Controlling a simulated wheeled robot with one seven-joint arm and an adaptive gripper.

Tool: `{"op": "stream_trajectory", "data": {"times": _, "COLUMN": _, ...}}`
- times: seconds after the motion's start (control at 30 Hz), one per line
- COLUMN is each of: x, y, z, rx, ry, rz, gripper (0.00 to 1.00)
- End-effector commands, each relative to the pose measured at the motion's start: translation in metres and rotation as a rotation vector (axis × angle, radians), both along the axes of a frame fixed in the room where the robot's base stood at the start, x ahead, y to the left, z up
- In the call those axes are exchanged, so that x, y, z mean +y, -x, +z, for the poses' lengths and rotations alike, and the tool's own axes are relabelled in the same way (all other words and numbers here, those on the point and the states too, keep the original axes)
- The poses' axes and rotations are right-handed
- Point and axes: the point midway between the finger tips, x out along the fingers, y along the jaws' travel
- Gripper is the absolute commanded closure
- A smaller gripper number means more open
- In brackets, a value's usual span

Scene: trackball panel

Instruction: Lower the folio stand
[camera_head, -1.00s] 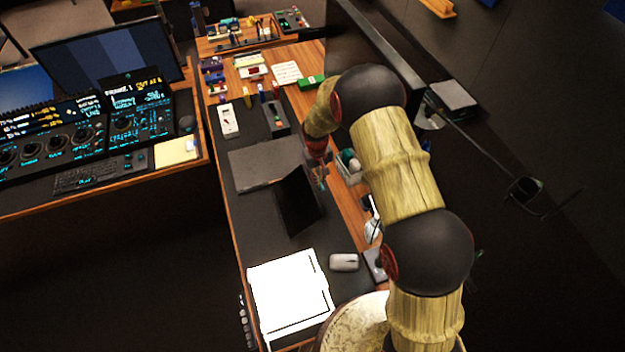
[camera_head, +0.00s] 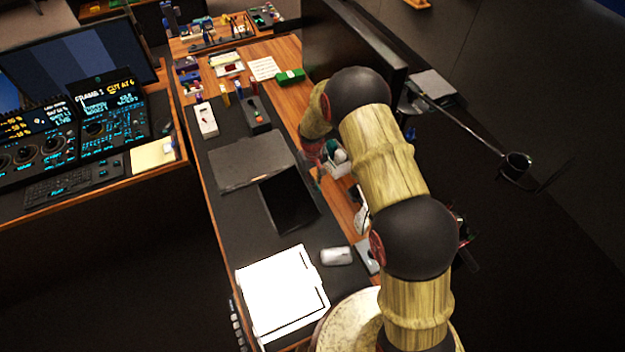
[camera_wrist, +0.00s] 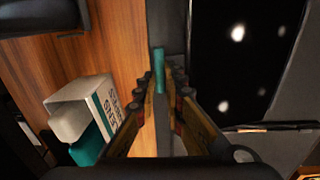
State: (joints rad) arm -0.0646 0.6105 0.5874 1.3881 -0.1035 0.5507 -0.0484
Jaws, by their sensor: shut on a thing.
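The folio stand has a dark panel (camera_head: 290,200) on the black desk mat, leaning back at a low tilt. A flat grey slab (camera_head: 250,160) adjoins it on the far side; I cannot tell if they are joined. In the wrist view a glossy black panel with white reflections (camera_wrist: 245,65) fills the upper right. A teal tab (camera_wrist: 158,68) stands by a grey strip at its left. My gripper (camera_wrist: 163,100) is shut on the teal tab, its fingers on either side. In the head view, my gripper is mostly hidden beside the panel's right side.
A white box with teal contents (camera_wrist: 85,112) stands close left of my gripper. A white binder (camera_head: 282,292) and a pale mouse (camera_head: 336,256) lie nearer. A large dark monitor (camera_head: 350,45) stands by my arm. Bare wood (camera_wrist: 115,45) shows at left in the wrist view.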

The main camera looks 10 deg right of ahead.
Motion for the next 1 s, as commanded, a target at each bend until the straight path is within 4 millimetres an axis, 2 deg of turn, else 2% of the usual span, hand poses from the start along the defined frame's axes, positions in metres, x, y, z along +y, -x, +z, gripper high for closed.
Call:
{"op": "stream_trajectory", "data": {"times": 0.03, "x": -0.009, "y": -0.002, "z": -0.006, "rx": -0.004, "ry": 0.004, "rz": -0.002, "gripper": 1.00}}
{"op": "stream_trajectory", "data": {"times": 0.3, "x": -0.011, "y": 0.000, "z": -0.017, "rx": -0.001, "ry": 0.005, "rz": -0.002, "gripper": 1.00}}
{"op": "stream_trajectory", "data": {"times": 0.77, "x": -0.012, "y": 0.003, "z": -0.022, "rx": 0.004, "ry": 0.005, "rz": 0.000, "gripper": 1.00}}
{"op": "stream_trajectory", "data": {"times": 0.8, "x": -0.012, "y": 0.003, "z": -0.022, "rx": 0.004, "ry": 0.005, "rz": 0.000, "gripper": 0.88}}
{"op": "stream_trajectory", "data": {"times": 1.0, "x": -0.012, "y": 0.004, "z": -0.023, "rx": 0.006, "ry": 0.004, "rz": -0.001, "gripper": 0.77}}
